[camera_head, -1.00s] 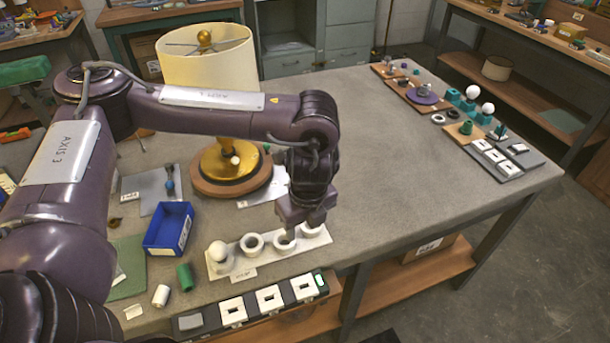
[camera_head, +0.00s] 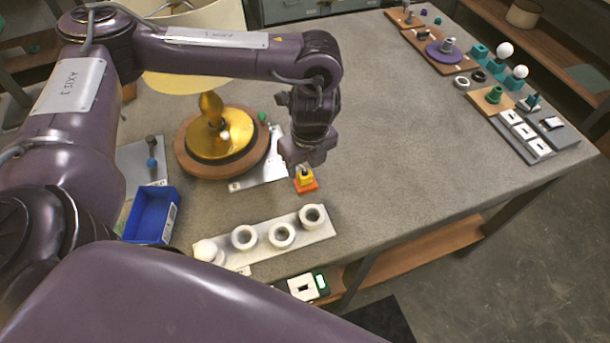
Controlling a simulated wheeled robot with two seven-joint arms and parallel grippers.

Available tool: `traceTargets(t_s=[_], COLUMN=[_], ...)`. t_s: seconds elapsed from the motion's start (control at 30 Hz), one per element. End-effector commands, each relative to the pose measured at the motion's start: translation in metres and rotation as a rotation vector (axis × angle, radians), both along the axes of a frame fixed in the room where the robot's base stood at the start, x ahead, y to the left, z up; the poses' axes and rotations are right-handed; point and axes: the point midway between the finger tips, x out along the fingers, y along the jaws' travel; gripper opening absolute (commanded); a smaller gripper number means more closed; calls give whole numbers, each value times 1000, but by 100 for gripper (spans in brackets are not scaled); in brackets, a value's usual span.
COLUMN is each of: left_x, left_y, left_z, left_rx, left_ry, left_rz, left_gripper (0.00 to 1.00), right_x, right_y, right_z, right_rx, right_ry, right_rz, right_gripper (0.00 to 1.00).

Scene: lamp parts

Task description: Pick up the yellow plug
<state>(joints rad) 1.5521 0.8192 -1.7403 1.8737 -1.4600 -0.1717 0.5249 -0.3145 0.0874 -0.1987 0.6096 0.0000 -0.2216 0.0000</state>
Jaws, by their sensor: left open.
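The yellow plug (camera_head: 305,177) is small and has an orange lower part. It stands on the grey table just behind the white ring tray, to the right of the brass lamp base. My left gripper (camera_head: 303,170) points down right over the plug and is open. Its jaws hide the plug's top, and I cannot tell whether they touch it. My right gripper is not in view.
A white tray (camera_head: 262,245) with several white rings lies in front of the plug. The brass lamp base (camera_head: 222,137) and a blue bin (camera_head: 152,216) are to the left. The table to the right of my gripper is clear up to the parts boards.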

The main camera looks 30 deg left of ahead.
Motion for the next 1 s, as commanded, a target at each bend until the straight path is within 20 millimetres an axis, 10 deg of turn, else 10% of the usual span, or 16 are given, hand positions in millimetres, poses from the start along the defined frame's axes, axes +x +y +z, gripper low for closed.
traceTargets(t_s=[0.5,0.83,1.0], left_x=[2,2,2], left_y=[2,2,2], left_z=[-35,-35,-35], left_rx=[0,0,0], left_ry=[0,1,1], left_rz=[1,1,1], left_gripper=[49,10,10], right_x=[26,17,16], right_y=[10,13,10], right_z=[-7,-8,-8], right_rx=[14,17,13], right_ry=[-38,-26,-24], right_rz=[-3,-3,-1], right_gripper=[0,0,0])
